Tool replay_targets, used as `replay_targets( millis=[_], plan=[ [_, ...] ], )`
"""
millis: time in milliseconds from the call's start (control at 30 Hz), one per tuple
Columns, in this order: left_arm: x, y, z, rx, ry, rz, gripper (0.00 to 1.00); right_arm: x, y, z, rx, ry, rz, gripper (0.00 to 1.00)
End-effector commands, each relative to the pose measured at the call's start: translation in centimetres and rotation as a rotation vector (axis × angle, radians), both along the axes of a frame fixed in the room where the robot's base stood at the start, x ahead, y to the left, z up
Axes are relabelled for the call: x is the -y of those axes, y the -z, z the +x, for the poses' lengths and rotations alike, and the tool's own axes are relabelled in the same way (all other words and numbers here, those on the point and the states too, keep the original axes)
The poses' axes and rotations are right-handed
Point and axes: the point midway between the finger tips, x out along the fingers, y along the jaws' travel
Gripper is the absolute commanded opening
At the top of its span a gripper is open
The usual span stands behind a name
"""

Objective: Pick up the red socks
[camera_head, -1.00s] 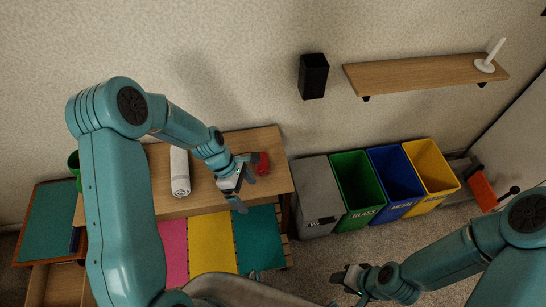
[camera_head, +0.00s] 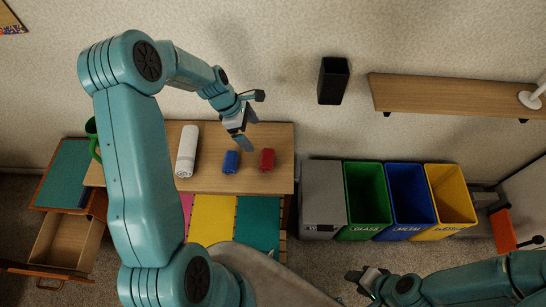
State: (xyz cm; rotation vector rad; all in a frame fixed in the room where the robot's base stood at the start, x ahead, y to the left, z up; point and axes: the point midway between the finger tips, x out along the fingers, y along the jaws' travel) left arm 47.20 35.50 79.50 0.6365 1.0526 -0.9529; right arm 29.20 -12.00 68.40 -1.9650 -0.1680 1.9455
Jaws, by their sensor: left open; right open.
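The red socks (camera_head: 267,159) are a small red bundle on the right part of the wooden table top (camera_head: 215,188). A similar blue bundle (camera_head: 231,162) lies just to their left. My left gripper (camera_head: 247,120) is open and empty, raised above the back of the table, up and to the left of the red socks in the picture and apart from them. My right gripper (camera_head: 362,285) is open and empty at the bottom, low in front of the bins and away from the table.
A rolled white towel (camera_head: 187,152) lies left of the blue bundle. Grey, green (camera_head: 367,200), blue and yellow bins stand right of the table. A wall shelf (camera_head: 450,95) and black holder (camera_head: 333,80) are above. A drawer (camera_head: 65,243) stands open at left.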

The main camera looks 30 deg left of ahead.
Motion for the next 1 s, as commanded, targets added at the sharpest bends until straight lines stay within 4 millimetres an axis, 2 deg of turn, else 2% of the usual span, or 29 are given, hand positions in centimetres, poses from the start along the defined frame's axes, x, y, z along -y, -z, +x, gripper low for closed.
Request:
replay_targets(
  millis=[67, 167, 500, 600, 833, 1000],
  plan=[
    [-0.7, -0.1, -0.4, -0.001, -0.014, 0.002, 1.0, 0.0, -0.2, 0.0, 0.0, 0.0, 0.0, 0.43],
    [-0.8, 0.8, -0.5, -0.006, -0.02, 0.0, 1.0, 0.0, -0.2, 0.0, 0.0, 0.0, 0.0, 0.43],
    [1.9, 7.8, 1.1, -0.006, -0.018, 0.0, 1.0, 0.0, -0.4, 0.0, 0.0, 0.0, 0.0, 0.43],
    [2.4, 9.3, 1.5, -0.005, -0.019, 0.002, 1.0, 0.0, -0.5, 0.0, 0.0, 0.0, 0.0, 0.43],
    [3.3, 10.9, 2.1, -0.004, -0.018, 0.001, 1.0, 0.0, -0.7, 0.0, 0.0, 0.0, 0.0, 0.43],
    [4.5, 13.4, 2.7, -0.005, -0.018, 0.001, 1.0, 0.0, -1.2, 0.0, 0.0, 0.0, 0.0, 0.43]
  ],
)
